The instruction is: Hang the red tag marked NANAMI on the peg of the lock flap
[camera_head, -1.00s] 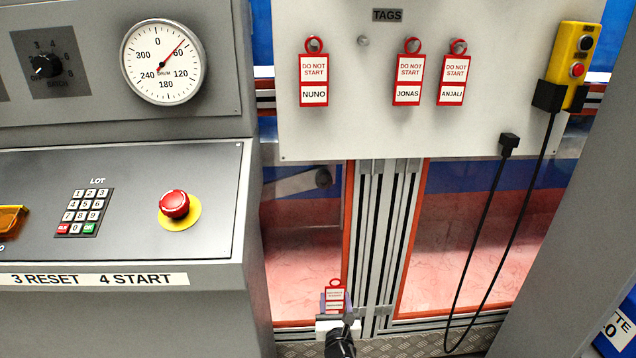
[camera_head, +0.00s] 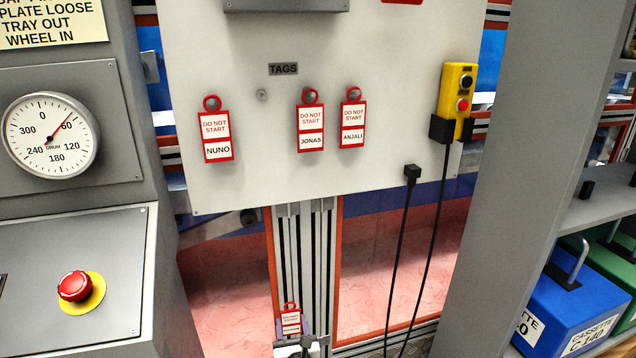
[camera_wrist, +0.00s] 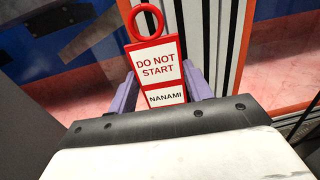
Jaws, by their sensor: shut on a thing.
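The red tag marked NANAMI (camera_wrist: 157,67) is upright in my gripper (camera_wrist: 160,95), with its red ring at the top. The purple fingers stand on both sides of its lower part. In the head view the tag (camera_head: 290,320) shows small at the bottom, in front of the metal posts, held by my gripper (camera_head: 291,338). The lock flap and its peg cannot be made out in these views.
A white tag board (camera_head: 365,185) carries the tags NUNO (camera_head: 217,135), JONAS (camera_head: 311,127) and ANJALI (camera_head: 352,123), and one bare peg (camera_head: 262,95). A yellow pendant (camera_head: 457,90) hangs at its right with a cable. A grey console (camera_head: 110,240) stands left; a grey column (camera_head: 510,180) stands right.

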